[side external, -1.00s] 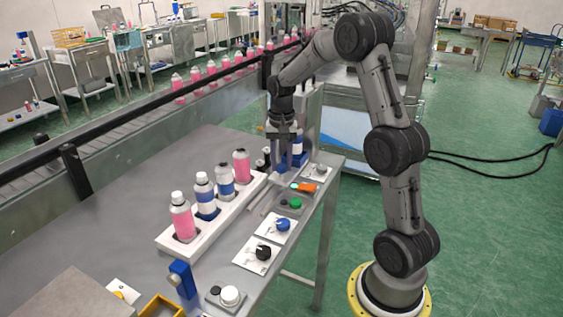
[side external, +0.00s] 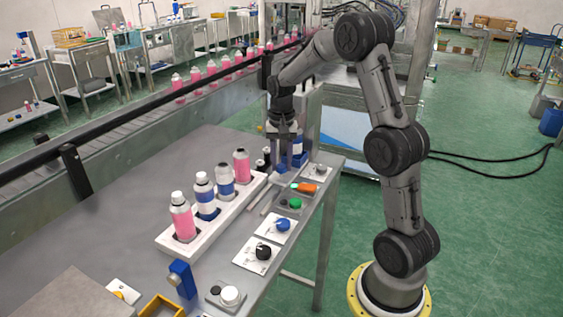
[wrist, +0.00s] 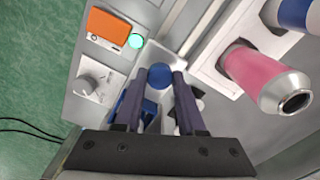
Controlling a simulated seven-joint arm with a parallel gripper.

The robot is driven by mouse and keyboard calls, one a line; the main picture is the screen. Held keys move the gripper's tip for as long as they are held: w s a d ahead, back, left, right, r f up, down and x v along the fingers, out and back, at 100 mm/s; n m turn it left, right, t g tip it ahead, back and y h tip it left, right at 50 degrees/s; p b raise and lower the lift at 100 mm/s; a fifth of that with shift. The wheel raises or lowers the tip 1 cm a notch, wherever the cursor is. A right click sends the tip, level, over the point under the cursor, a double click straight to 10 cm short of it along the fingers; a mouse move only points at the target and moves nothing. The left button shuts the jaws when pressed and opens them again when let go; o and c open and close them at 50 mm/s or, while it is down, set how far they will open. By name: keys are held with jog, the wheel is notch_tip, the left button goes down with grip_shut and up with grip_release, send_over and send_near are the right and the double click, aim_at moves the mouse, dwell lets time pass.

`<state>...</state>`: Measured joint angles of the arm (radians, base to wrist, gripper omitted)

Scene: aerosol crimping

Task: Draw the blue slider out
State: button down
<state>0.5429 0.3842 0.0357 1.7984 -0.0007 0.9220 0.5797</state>
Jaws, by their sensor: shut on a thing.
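The blue slider shows as a round blue knob (wrist: 160,76) between my fingertips in the wrist view. In the side view, a small blue part (side external: 281,168) shows low down by my fingers, at the far end of the bench. My gripper (wrist: 162,78) points down and is shut on the blue knob, one dark finger on each side of it. In the side view my gripper (side external: 283,158) stands over the slider and hides part of it. More blue parts lie behind the fingers in the wrist view, partly covered.
A white rack (side external: 215,218) with several pink and blue-banded cans stands close to the left. An orange switch box (side external: 308,188), a green button (side external: 295,203) and white plates with a blue knob (side external: 283,225) and black knob (side external: 263,253) line the bench edge.

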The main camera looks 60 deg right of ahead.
dwell(0.4)
jog(key=a, duration=1.2)
jog(key=shift+a, duration=0.3)
jog(key=c, duration=0.5)
grip_release()
jog(key=shift+c, duration=0.2)
jog(key=shift+o, duration=0.2)
